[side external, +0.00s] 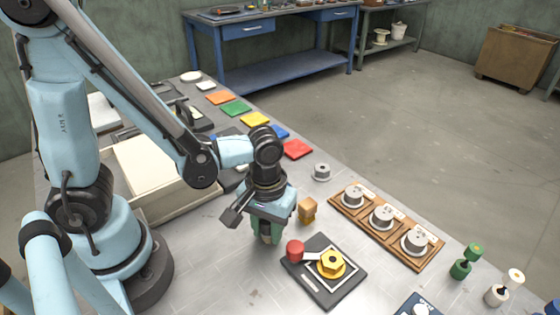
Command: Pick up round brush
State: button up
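I cannot make out a round brush for certain in the side view. My gripper (266,238) points down over the grey table, just left of the black mat. Its teal fingers are close to the tabletop, but the gap between them is unclear, and anything between them is hidden. On the black mat (318,299) sits a yellow hexagonal piece (332,263). A red round-headed piece (295,250) with a pale bar stands at the mat's left edge, just right of my gripper. A small wooden block (307,211) stands behind the mat.
A wooden rack (345,208) holds grey spools at the right, with a grey flanged piece (321,172) behind it. Green spools (460,269) and white ones (497,295) stand front right. A cream box (150,170) and coloured tiles (235,108) lie left and behind.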

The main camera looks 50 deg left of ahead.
aim_at(266, 223)
grip_shut()
jog(key=shift+r, duration=0.2)
jog(key=shift+r, duration=0.45)
jog(key=r, duration=0.3)
jog(key=shift+s+d+r, duration=0.1)
jog(key=shift+s+d, duration=0.1)
jog(key=shift+s, duration=0.05)
jog(key=s+d+r, duration=0.6)
jog(key=s+d, duration=0.1)
jog(key=s, duration=0.1)
jog(key=shift+s+r, duration=0.2)
jog(key=shift+r, duration=0.1)
jog(key=shift+d, duration=0.1)
jog(key=shift+o, duration=0.9)
grip_release()
jog(key=c, duration=0.3)
jog(key=shift+c, duration=0.2)
